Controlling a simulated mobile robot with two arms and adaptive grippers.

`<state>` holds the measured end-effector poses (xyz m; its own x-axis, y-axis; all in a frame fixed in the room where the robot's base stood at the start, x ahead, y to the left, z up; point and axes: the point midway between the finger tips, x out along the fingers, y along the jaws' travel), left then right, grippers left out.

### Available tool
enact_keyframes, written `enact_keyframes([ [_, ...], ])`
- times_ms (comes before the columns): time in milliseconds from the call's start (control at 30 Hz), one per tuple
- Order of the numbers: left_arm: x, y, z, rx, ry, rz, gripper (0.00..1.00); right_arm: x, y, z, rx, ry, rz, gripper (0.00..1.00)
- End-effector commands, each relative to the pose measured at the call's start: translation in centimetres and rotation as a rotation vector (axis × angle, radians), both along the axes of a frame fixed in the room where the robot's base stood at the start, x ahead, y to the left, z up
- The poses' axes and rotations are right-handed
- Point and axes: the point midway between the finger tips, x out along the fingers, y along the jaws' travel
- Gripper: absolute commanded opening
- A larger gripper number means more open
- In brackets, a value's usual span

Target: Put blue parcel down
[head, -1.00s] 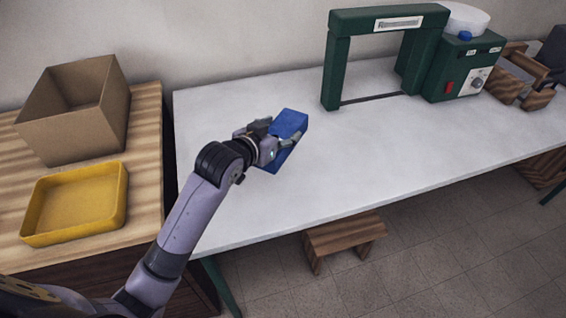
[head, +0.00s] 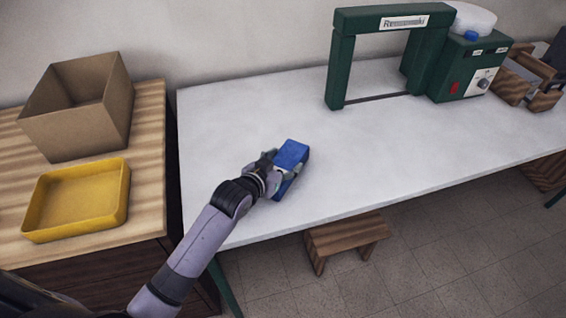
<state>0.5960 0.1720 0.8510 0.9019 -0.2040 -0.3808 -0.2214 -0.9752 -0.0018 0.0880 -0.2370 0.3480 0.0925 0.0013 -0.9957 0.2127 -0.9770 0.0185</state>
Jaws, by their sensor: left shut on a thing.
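The blue parcel (head: 292,155) is a small box at the front left part of the white table (head: 390,150). My left gripper (head: 278,174) is shut on it, with a finger showing on each side. The parcel looks low over the table top or on it; I cannot tell whether it touches. Its near lower part is partly hidden by the gripper. My right gripper is not in view.
A green frame-shaped machine (head: 341,65) stands at the back of the table, with wooden boxes (head: 525,85) to its right. A cardboard box (head: 75,125) and a yellow tray (head: 75,226) stand on the wooden cabinet at left. The table around the parcel is clear.

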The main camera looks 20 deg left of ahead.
Motion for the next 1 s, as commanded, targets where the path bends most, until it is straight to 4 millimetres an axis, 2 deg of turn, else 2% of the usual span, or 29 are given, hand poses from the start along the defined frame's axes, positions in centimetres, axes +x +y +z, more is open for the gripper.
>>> enact_keyframes([
  [100, 0.1, 0.0, -0.1, -0.001, -0.003, 0.0, 0.17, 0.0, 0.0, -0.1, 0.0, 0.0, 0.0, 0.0],
  [133, 0.0, 0.0, -0.3, 0.0, 0.001, 0.0, 0.59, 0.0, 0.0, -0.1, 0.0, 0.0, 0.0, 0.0],
  [400, 0.0, 0.0, -0.2, -0.001, 0.0, 0.0, 0.77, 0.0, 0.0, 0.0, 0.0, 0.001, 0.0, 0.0],
  [800, -0.2, 0.0, 0.2, 0.0, 0.0, 0.0, 0.78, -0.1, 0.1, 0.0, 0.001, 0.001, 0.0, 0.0],
  [1000, -3.0, 0.7, 1.3, 0.001, 0.0, -0.001, 0.78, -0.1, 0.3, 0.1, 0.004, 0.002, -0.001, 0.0],
])
